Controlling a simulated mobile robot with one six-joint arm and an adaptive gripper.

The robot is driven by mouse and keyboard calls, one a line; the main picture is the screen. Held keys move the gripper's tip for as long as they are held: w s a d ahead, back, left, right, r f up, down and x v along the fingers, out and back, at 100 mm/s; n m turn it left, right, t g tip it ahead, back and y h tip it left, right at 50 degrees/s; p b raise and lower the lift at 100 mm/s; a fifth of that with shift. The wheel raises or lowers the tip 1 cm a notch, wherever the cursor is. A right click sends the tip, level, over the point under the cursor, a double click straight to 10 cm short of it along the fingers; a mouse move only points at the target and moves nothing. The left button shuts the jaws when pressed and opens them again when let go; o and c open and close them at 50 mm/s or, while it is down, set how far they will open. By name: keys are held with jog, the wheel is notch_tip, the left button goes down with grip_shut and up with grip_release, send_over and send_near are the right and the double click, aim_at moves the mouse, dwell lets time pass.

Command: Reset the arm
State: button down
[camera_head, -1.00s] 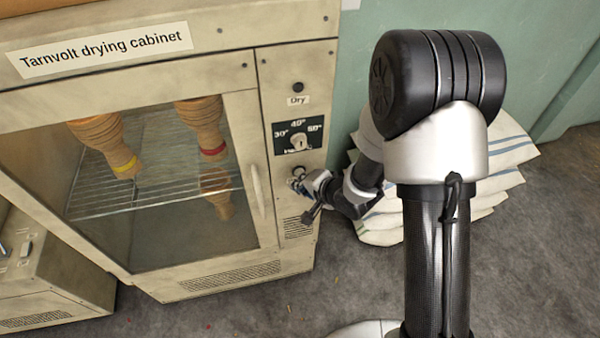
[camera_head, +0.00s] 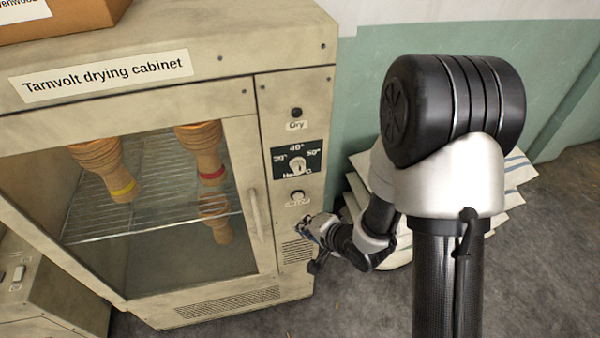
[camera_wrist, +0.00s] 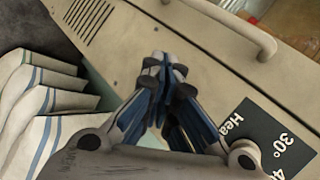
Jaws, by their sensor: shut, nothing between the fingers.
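My gripper (camera_head: 306,228) is low in front of the right-hand control panel of the drying cabinet (camera_head: 200,91), below the lower knob (camera_head: 297,197). In the wrist view my gripper (camera_wrist: 160,64) has its fingers together with nothing between them. The panel's dial (camera_head: 297,165), with its temperature marks, sits above the lower knob. My arm bends from the right side of the head view down to the panel. I cannot tell whether the fingertips touch the panel.
The door handle (camera_head: 256,214) is left of my gripper. Stacked white sacks (camera_wrist: 45,105) lie beside the cabinet. A cardboard box (camera_head: 70,22) is on top.

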jog(key=s+d+r+n+h, duration=0.35)
jog(key=d+r+h, duration=0.25)
jog(key=d+r, duration=0.85)
jog(key=s+r+n+g, duration=0.1)
jog(key=s+r+n, duration=0.1)
jog(key=s+r, duration=0.3)
jog(key=s+r+n+g, duration=0.2)
jog(key=s+r, duration=0.3)
jog(key=s, duration=0.9)
jog(key=shift+a, duration=0.15)
